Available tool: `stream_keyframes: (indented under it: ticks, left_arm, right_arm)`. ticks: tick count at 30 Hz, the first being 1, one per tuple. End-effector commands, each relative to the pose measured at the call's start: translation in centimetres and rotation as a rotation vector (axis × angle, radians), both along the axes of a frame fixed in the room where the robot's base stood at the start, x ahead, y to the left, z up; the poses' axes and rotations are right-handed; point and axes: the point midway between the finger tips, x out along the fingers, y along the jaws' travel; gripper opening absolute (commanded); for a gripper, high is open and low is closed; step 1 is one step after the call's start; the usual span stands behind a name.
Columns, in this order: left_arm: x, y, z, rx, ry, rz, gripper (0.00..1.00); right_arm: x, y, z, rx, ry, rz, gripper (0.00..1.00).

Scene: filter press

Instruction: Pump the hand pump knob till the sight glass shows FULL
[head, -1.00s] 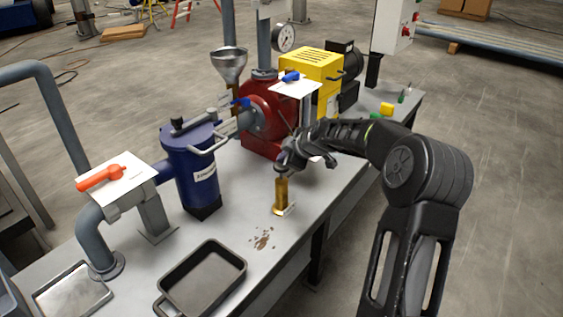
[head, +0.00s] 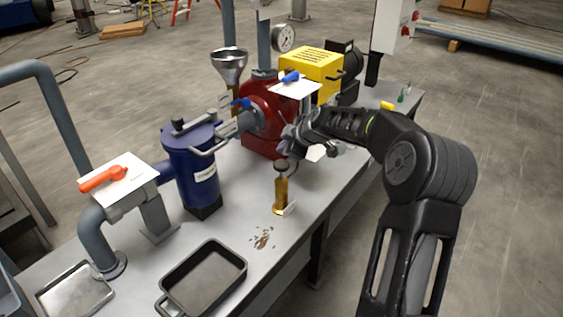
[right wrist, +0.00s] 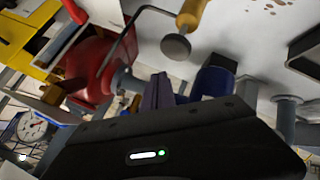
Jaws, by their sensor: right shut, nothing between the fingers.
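The hand pump is a slim brass-coloured cylinder (head: 281,194) standing upright on the bench, with a dark round knob (head: 281,166) on top. In the right wrist view the grey knob (right wrist: 176,46) shows apart from the fingers, with the brass body behind it. My right gripper (head: 287,142) is shut and empty, just above and behind the knob. Its closed fingers (right wrist: 163,92) show in the right wrist view. I cannot pick out the sight glass or its reading for certain. My left gripper is out of view.
A red pump housing (head: 262,132) stands behind the gripper, and a blue canister (head: 195,172) with a handle stands to the left. A dark tray (head: 203,278) lies in front, near brown spots. A pressure gauge (head: 283,39) and a steel funnel (head: 229,64) stand at the back.

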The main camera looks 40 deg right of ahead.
Motion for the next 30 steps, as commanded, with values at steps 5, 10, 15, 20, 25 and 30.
stream_keyframes:
  ticks: [5, 10, 15, 20, 25, 30]
  left_arm:
    - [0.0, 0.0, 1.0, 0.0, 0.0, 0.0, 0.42]
    - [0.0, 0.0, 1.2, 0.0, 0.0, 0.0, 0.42]
    - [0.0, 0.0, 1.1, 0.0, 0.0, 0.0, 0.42]
    - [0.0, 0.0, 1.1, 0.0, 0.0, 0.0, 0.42]
    - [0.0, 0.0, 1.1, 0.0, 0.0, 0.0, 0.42]
    - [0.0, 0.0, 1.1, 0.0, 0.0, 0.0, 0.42]
  right_arm:
    - [0.0, 0.0, 2.0, -0.001, 0.0, 0.001, 0.0]
    - [0.0, 0.1, 2.7, 0.0, 0.001, 0.001, 0.0]
    - [0.0, 0.0, 2.7, 0.0, 0.001, 0.001, 0.0]
    - [0.0, 0.0, 2.6, 0.0, 0.001, 0.001, 0.0]
    - [0.0, 0.0, 2.6, 0.0, 0.001, 0.001, 0.0]
    - [0.0, 0.0, 2.6, 0.0, 0.001, 0.001, 0.0]
